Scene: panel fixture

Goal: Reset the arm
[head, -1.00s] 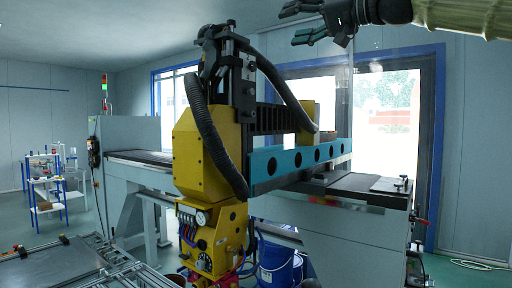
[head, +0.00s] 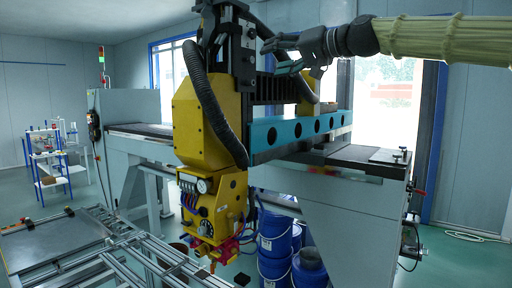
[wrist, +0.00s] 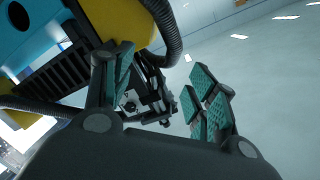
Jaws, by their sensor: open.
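My gripper (head: 280,48) is at the top middle of the head view, at the end of my arm, which enters from the right edge. Its dark fingers with teal pads point left, and in this view they overlap the upper part of the yellow machine (head: 202,125). In the wrist view my gripper (wrist: 160,95) has its fingers spread wide, with nothing between the pads. The black and yellow machine parts show behind and left of the fingers. I cannot tell how close the fingers are to them.
A blue beam (head: 290,132) with holes runs right from the yellow machine. A grey machine body (head: 345,220) stands below it. Blue drums (head: 275,240) stand on the floor. A metal frame table (head: 60,245) is at lower left, and a small shelf (head: 50,170) stands behind it.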

